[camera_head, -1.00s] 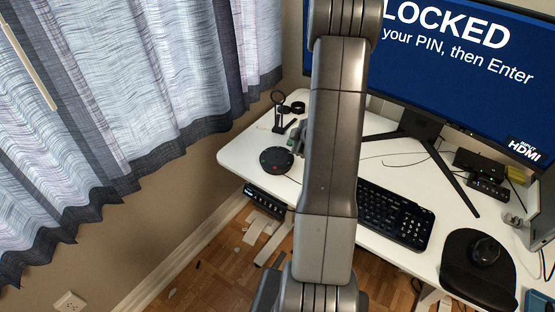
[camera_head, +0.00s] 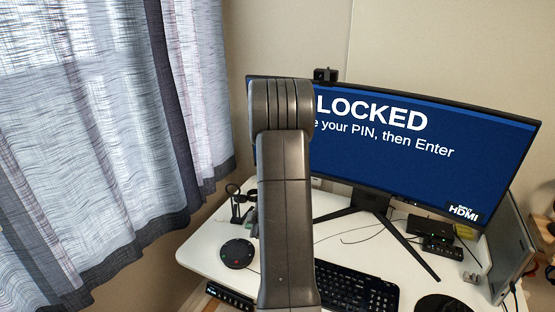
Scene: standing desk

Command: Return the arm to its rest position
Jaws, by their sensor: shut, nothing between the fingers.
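My arm (camera_head: 286,215) stands upright in the middle of the head view, a grey-brown link with a ribbed joint at its top. It hides part of the white desk and the left part of the monitor. My gripper is not visible in this view, so its place relative to the desk cannot be seen.
A monitor (camera_head: 400,170) showing a locked screen stands on the white desk (camera_head: 205,245). A black keyboard (camera_head: 355,288), a round black puck (camera_head: 237,253) and small dark boxes (camera_head: 430,228) lie on it. Curtains (camera_head: 100,130) hang at left. A dark panel (camera_head: 512,245) stands at right.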

